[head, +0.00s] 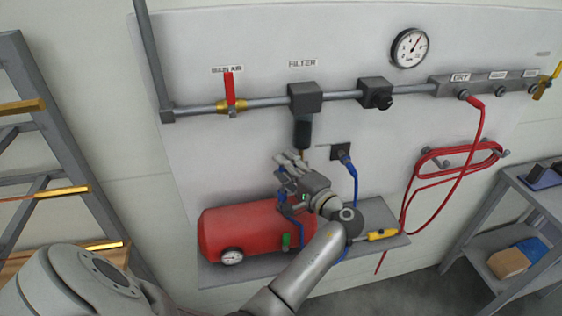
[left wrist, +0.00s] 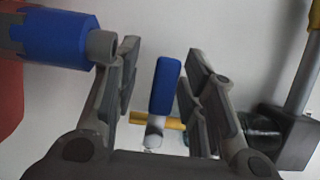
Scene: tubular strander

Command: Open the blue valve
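In the left wrist view, the blue valve handle (left wrist: 164,86) stands upright between my two finger pads. A yellow brass-coloured piece (left wrist: 170,122) lies behind its lower end. My left gripper (left wrist: 163,62) is open around the handle. The handle looks nearer the right finger; I cannot tell if they touch. In the head view my left gripper (head: 289,170) is above the right part of the red tank (head: 238,231). It hides much of the blue parts there, so I cannot single out the handle. My right gripper is not in view.
A blue fitting with a grey end (left wrist: 62,38) is close by the left finger. The filter (head: 303,134) hangs just above the gripper. A blue hose (head: 355,185) runs to its right.

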